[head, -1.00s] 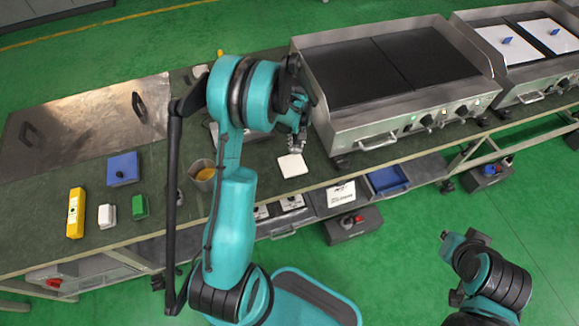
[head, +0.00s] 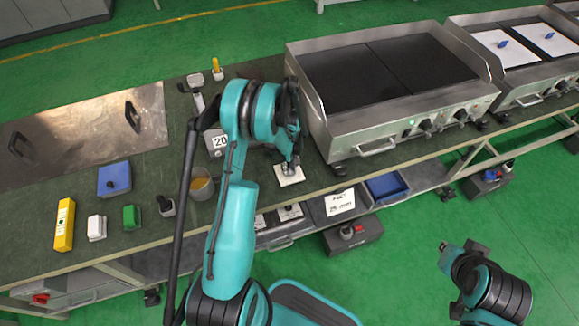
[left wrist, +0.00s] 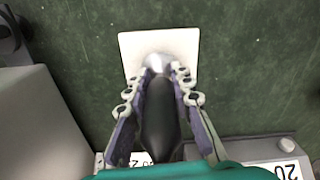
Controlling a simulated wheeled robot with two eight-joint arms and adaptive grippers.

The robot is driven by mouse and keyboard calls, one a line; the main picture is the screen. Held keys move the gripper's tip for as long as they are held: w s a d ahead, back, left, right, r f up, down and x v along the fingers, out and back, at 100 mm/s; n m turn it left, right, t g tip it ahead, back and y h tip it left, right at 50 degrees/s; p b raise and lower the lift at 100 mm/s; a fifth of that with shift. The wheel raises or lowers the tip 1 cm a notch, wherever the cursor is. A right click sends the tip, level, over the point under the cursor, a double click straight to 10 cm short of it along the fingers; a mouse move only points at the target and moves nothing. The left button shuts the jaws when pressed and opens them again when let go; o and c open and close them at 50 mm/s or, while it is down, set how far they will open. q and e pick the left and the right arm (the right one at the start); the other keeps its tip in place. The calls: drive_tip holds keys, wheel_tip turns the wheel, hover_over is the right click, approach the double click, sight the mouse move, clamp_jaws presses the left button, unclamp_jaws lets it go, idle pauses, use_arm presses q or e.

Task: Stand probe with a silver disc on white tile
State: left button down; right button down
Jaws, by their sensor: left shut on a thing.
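The white tile (head: 289,176) lies flat on the dark green bench top, left of the griddle; it also shows in the left wrist view (left wrist: 180,42). My left gripper (head: 290,163) is over the tile and shut on the probe (left wrist: 160,115), which has a dark, tapered handle. The probe's silver disc (left wrist: 157,62) is over the near part of the tile in the left wrist view. I cannot tell whether the disc touches the tile. My right arm shows at the lower right, but its gripper fingers cannot be made out.
A steel griddle (head: 392,85) stands close right of the tile. Blue (head: 114,180), yellow (head: 64,225), white (head: 97,228) and green (head: 131,217) items lie farther left.

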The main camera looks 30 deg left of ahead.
use_arm(q)
drive_tip(key=shift+f, duration=0.15)
drive_tip(key=c, duration=1.3)
unclamp_jaws()
